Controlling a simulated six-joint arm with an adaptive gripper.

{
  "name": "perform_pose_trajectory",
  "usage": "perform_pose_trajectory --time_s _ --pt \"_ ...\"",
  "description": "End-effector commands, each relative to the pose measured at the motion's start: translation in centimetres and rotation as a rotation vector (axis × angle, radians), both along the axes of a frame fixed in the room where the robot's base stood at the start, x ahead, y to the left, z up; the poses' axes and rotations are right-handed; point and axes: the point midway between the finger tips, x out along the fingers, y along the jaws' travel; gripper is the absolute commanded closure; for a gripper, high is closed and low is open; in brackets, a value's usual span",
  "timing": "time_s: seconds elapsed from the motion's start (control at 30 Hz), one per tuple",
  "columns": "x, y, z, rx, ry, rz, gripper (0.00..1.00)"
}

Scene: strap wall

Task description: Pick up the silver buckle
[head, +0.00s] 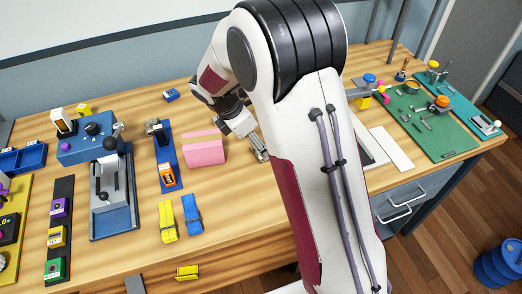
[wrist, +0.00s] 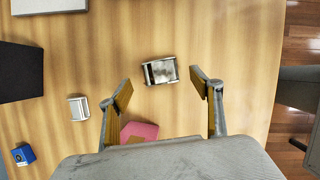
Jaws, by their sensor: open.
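A silver buckle (wrist: 160,70), a small metal frame with a dark slot, lies on the wooden table in the wrist view. My gripper (wrist: 162,84) is open, its two fingers spread to either side of the line to the buckle. The buckle appears just beyond the fingertips, centred between them and not touched. In the head view my gripper (head: 260,154) is low over the table, right of a pink block (head: 204,149). I cannot make out the buckle there; my arm covers much of that area.
The pink block (wrist: 140,130) shows between my fingers. A second, paler silver piece (wrist: 79,108) and a small blue piece (wrist: 24,154) lie to the left. Yellow (head: 167,220) and blue (head: 193,214) strap pieces lie at the front. A green mat (head: 440,140) is at right.

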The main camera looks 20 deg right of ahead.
Motion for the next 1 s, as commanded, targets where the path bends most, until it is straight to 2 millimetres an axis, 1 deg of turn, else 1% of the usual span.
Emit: perform_pose_trajectory --time_s 0.1,0.3,0.87,0.97,1.0 --pt "0.0 -0.7 -1.4 -0.001 0.003 -0.001 0.35" --pt "0.2 -1.3 -2.9 0.000 0.002 -0.001 0.35" --pt "0.3 -1.3 -3.1 0.000 0.000 0.000 0.35" --pt "0.3 -1.3 -3.1 0.000 0.000 0.000 0.59" --pt "0.3 -1.3 -3.1 0.000 0.000 0.000 0.69"
